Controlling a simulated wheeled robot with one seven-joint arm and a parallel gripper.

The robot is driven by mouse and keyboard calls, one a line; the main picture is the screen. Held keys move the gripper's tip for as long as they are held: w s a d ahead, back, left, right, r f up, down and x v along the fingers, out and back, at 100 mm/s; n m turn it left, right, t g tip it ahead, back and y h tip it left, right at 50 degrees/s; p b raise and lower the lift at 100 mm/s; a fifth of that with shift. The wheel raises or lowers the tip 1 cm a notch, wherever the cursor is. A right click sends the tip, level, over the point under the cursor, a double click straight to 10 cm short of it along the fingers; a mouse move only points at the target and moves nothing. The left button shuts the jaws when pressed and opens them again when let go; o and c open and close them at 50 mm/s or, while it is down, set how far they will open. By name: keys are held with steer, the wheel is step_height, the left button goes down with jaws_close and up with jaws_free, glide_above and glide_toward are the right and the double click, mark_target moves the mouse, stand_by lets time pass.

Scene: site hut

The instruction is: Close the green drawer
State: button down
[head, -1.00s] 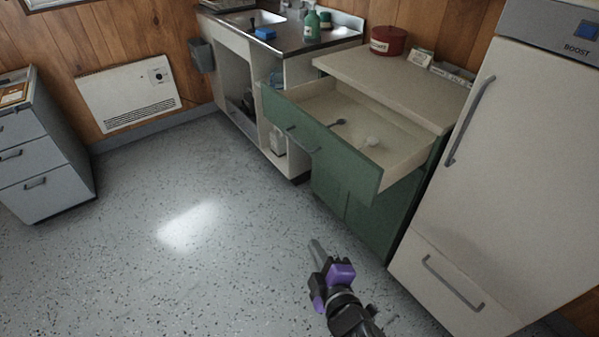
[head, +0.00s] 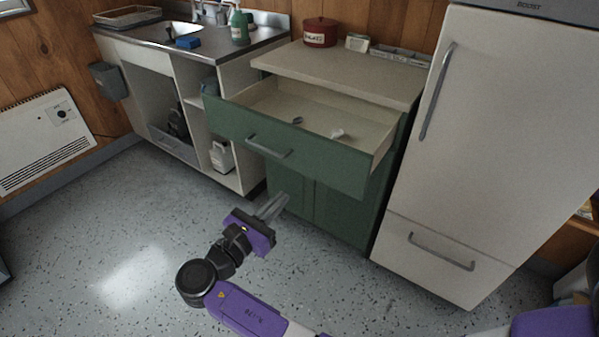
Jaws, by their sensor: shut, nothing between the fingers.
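The green drawer (head: 325,159) is pulled well out of the green cabinet (head: 344,216), under its pale worktop. Its front carries a grey bar handle (head: 269,147). Inside lie a dark spoon-like utensil (head: 297,120) and a small white item (head: 338,134). My gripper (head: 272,206) is shut and empty. In the picture it shows below the drawer front, in front of the cabinet's lower doors, and no contact with the drawer is visible.
A white fridge (head: 447,130) stands right of the cabinet, with a lower compartment handle. An open-fronted sink unit (head: 158,108) stands to the left. A red tin (head: 320,33) sits on the worktop. A wall heater (head: 40,140) is at left. The speckled floor in front is clear.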

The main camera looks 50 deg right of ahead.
mark_target(318, 163)
steer(key=d+b, duration=0.1)
steer(key=d, duration=0.6)
steer(key=d+b, duration=0.1)
steer(key=d, duration=0.6)
steer(key=shift+w, duration=0.2)
steer(key=shift+d, duration=0.1)
steer(key=shift+d, duration=0.5)
steer(key=d, duration=0.8)
steer(key=d+b, duration=0.1)
steer(key=d, duration=0.7)
steer(key=w+d, duration=0.1)
steer(key=d, duration=0.8)
steer(key=shift+f+b, duration=0.1)
steer(key=shift+b, duration=0.2)
steer(key=shift+d, duration=0.4)
steer(key=shift+d+r, duration=0.1)
steer(key=shift+r, duration=0.1)
steer(key=shift+s+d+r, duration=0.1)
steer(key=shift+s+r, duration=0.05)
